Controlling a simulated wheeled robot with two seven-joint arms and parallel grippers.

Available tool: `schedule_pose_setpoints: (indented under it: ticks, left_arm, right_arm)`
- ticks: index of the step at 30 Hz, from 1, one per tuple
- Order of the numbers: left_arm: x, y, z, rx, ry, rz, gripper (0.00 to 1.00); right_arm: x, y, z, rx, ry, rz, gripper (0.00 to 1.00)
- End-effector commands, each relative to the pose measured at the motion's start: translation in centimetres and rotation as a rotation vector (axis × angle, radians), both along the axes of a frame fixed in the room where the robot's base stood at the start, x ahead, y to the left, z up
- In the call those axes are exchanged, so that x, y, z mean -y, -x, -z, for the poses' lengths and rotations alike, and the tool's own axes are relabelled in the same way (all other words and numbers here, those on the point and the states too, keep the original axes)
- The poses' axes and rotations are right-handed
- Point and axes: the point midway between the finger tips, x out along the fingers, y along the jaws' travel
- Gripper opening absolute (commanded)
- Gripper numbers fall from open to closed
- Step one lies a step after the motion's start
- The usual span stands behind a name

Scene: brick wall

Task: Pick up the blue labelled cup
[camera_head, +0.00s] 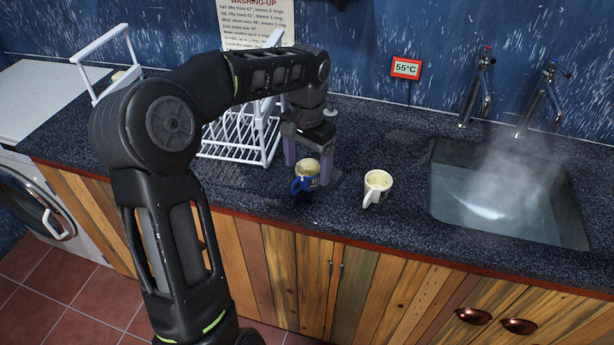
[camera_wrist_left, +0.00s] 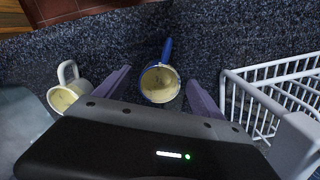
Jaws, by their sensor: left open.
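The blue cup (camera_head: 304,178) stands upright on the dark speckled worktop, with its handle toward the front left and a pale, stained inside. It also shows in the left wrist view (camera_wrist_left: 160,84), with its handle pointing away from the gripper body. My left gripper (camera_head: 312,166) is open, with its purple fingers pointing down around the cup. In the left wrist view the fingers (camera_wrist_left: 157,88) lie on either side of the cup, with gaps between. Whether they reach down to cup height is hard to tell. My right gripper is out of view.
A white cup (camera_head: 378,186) stands close by on the right; the wrist view also shows it (camera_wrist_left: 68,94). A white wire rack (camera_head: 240,140) is behind left, partly hidden by my arm. A steaming sink (camera_head: 505,205) with taps is at right. The worktop's front edge is near.

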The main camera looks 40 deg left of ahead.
Motion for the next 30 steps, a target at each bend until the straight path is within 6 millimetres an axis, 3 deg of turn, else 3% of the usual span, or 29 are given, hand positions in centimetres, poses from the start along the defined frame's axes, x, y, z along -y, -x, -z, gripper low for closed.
schedule_pose_setpoints:
  ticks: [6,24,30]
  left_arm:
    - [0.0,0.1,2.5,-0.001,0.000,-0.001,0.79]
    - [0.0,0.1,2.6,0.000,-0.001,-0.001,0.79]
    - [0.0,0.1,2.6,0.000,-0.001,-0.001,0.63]
  right_arm:
    - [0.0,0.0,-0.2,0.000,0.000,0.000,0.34]
    - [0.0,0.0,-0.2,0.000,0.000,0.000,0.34]
    - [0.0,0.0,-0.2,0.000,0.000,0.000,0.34]
